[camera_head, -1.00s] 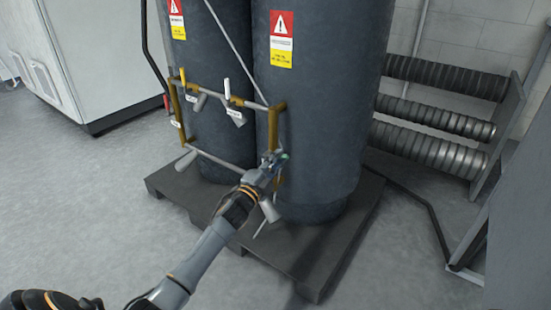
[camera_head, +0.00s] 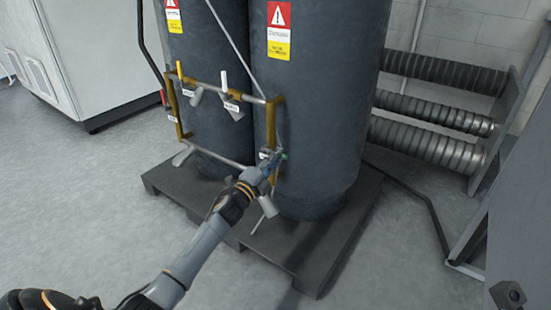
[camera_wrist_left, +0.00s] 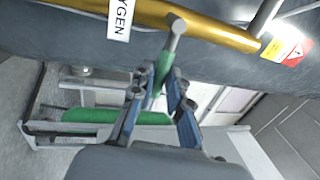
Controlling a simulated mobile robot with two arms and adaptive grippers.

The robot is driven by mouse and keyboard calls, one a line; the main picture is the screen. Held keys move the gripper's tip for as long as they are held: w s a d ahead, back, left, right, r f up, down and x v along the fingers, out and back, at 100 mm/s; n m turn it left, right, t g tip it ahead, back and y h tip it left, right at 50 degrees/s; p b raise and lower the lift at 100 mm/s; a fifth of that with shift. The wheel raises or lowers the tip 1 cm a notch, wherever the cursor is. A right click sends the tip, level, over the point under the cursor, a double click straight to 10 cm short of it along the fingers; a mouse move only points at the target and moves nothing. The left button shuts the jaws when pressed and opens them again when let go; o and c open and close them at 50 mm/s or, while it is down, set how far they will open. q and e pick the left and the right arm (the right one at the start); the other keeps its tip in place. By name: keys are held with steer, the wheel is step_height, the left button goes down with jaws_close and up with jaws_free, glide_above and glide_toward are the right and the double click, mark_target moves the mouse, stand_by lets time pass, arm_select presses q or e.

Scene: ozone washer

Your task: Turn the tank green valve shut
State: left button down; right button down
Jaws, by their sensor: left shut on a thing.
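Two dark tanks (camera_head: 315,120) stand side by side on a dark pallet. A brass pipe frame runs across their front. The green valve handle (camera_head: 284,156) sits low on the right side of this frame. My left gripper (camera_head: 272,162) is at it, reaching from the lower left. In the left wrist view the green handle (camera_wrist_left: 161,70) lies between the two blue-lined fingers (camera_wrist_left: 161,84), shut on it. The handle hangs below a grey stem on a brass pipe (camera_wrist_left: 205,26) with a label ending in "YGEN". My right gripper is not in view.
The pallet (camera_head: 300,265) juts out in front of the tanks. Other valve handles, one yellow (camera_head: 180,69) and one white (camera_head: 224,82), sit higher on the frame. Ribbed dark cylinders (camera_head: 430,110) lie on a rack at the right. Open floor lies at the left.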

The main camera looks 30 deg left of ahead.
arm_select(q)
steer(key=c, duration=1.3)
jaws_free()
steer(key=d+v, duration=0.1)
steer(key=v, duration=1.1)
steer(key=shift+a, duration=0.45)
